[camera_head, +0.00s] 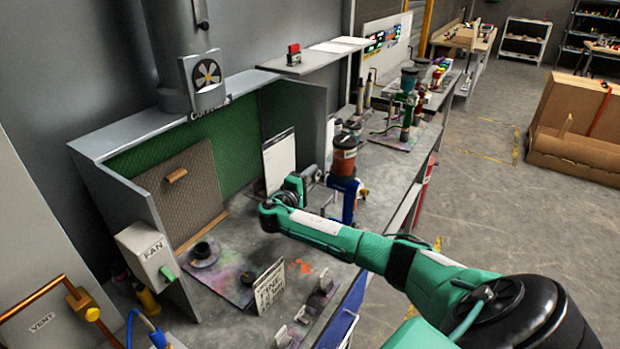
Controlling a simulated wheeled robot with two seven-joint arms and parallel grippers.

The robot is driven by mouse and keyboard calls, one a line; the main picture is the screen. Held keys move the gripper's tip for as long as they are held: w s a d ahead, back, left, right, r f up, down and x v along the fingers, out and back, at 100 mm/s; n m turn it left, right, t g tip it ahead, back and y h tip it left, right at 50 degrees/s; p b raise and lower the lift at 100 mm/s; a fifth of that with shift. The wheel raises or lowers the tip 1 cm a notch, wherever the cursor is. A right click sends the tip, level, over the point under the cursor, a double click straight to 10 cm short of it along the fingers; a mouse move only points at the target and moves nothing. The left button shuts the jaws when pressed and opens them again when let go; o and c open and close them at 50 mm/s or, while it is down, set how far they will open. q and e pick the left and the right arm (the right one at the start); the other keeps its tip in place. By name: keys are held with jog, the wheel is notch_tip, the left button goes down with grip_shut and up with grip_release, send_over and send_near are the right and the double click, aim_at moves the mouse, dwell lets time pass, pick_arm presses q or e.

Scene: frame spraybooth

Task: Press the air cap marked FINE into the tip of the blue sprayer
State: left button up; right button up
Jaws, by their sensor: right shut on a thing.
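The blue sprayer (347,188) stands upright at the bench's front edge, with a brown-orange cup (343,156) on top. My right gripper (311,177) is just left of the sprayer at about the height of its upper body. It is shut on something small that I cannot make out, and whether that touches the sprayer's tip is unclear. A card with the word FINE (269,286) stands on the bench nearer to me. Small holders (320,292) stand beside it; their markings are too small to read. My left gripper is out of view.
A spray booth with a green filter (235,137) stands behind the bench. A dark round knob-like piece (203,251) sits on a stained board. A FAN box (147,253) is at left. More sprayers (408,92) stand farther along.

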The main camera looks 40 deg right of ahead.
jog(key=shift+s+d+p, duration=0.2)
jog(key=shift+s+p, duration=0.2)
jog(key=shift+s, duration=0.3)
jog(key=shift+s+d+p, duration=0.15)
jog(key=shift+s+p, duration=0.25)
jog(key=shift+s, duration=0.25)
jog(key=o, duration=1)
jog(key=shift+o, duration=0.2)
jog(key=b+v, duration=0.4)
jog(key=v, duration=0.9)
jog(key=shift+s+a+b, duration=0.15)
jog(key=shift+a+b, duration=0.2)
jog(key=shift+f, duration=0.15)
